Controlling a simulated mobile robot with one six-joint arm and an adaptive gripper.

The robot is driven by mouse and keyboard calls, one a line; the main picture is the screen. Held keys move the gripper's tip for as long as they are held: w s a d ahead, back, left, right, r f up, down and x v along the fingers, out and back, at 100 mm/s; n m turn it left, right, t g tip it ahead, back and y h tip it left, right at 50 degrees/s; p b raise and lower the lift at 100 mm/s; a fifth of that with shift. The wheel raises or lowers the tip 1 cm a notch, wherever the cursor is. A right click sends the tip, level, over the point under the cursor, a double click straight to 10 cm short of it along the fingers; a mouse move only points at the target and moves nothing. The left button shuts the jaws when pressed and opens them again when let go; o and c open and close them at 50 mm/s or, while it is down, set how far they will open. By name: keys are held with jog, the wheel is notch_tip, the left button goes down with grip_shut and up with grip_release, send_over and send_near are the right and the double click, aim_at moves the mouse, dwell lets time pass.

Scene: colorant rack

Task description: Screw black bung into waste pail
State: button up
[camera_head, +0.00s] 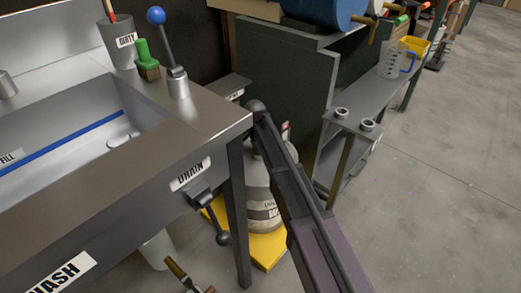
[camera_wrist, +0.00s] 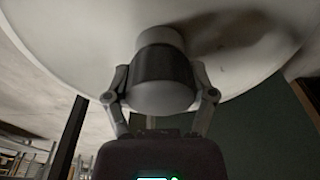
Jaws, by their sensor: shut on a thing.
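In the wrist view my gripper (camera_wrist: 161,80) has its two fingers on either side of a short cylinder with a dark band, taken as the black bung (camera_wrist: 160,65). Pale grey shows at both ends of the band. Behind it spreads a large pale rounded surface, likely the waste pail (camera_wrist: 60,45). I cannot tell whether the bung is seated in it. In the head view a pale labelled container, likely the same pail (camera_head: 262,212), stands beneath the sink's corner, partly covered by a dark arm-like link. My gripper is hidden there.
The steel sink (camera_head: 100,200) with its drain lever (camera_head: 208,205) and table leg (camera_head: 238,205) is close on the left. A yellow tray (camera_head: 263,250) lies under the pail. A dark green cabinet (camera_head: 290,75) and shelf stand behind. Open floor (camera_head: 455,170) lies right.

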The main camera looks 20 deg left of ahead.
jog(key=shift+m, duration=1)
jog(key=o, duration=1.1)
jog(key=n, duration=0.3)
jog(key=shift+n, duration=0.3)
jog(key=n, duration=0.3)
jog(key=shift+n+y, duration=0.3)
jog(key=shift+n, duration=0.1)
jog(key=n, duration=0.6)
jog(key=shift+n+y, duration=0.3)
jog(key=shift+y, duration=0.1)
